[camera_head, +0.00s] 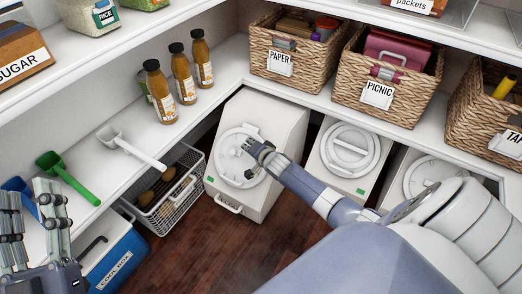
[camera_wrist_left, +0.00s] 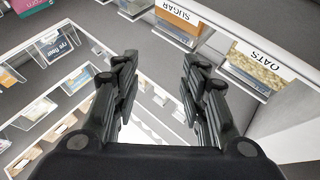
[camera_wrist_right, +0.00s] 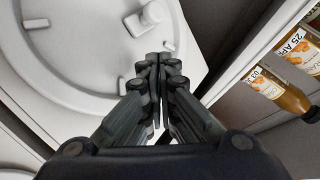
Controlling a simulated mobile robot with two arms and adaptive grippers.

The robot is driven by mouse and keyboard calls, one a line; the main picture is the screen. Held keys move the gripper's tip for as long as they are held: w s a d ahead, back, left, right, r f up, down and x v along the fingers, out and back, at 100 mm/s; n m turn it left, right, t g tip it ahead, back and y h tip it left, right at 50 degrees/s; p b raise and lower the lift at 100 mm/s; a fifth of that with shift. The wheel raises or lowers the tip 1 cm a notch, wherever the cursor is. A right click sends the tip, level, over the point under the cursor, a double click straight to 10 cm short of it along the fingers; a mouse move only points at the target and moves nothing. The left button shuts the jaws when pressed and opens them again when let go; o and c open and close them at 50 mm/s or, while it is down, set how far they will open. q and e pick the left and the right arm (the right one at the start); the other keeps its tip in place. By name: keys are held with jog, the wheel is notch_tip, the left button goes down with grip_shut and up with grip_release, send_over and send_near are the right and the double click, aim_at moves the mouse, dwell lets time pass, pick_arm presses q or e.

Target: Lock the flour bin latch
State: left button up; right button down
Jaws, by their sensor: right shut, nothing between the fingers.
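A white bin (camera_head: 276,115) with a round lid (camera_head: 226,173) stands on the floor under the corner shelf; I see no name on it, so I cannot tell if it is the flour bin. My right gripper (camera_head: 254,149) is shut and empty, at the right side of this lid. In the right wrist view, its closed fingertips (camera_wrist_right: 158,66) are over the lid's edge; contact is unclear. A white knob-like latch (camera_wrist_right: 148,17) stands up on the lid beyond them. My left gripper (camera_head: 38,212) is open and empty over the left shelf, its fingers apart in the left wrist view (camera_wrist_left: 160,75).
Two similar bins (camera_head: 349,150) (camera_head: 430,178) stand to the right. A wire basket (camera_head: 168,207) is at the bin's left, with a blue box (camera_head: 115,255) nearer. Scoops (camera_head: 70,185) and bottles (camera_head: 160,92) line the left shelf; wicker baskets (camera_head: 288,62) are above. Floor in front is clear.

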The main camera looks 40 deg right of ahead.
pick_arm(q)
jog(key=s+a+f+g+y+p, duration=0.1)
jog(key=f+g, duration=0.4)
jog(key=f, duration=0.5)
jog(key=s+a+f+g+y+p, duration=0.1)
jog(key=a+f+g+y+p, duration=0.1)
jog(key=f+g, duration=0.4)
jog(key=shift+a+f+n+g+y+p, duration=0.25)
jog(key=shift+f+y+p, duration=0.3)
jog(key=shift+f, duration=1.35)
pick_arm(e)
jog(key=v, duration=0.9)
pick_arm(q)
jog(key=shift+s, duration=0.1)
pick_arm(e)
jog(key=shift+s+a, duration=0.1)
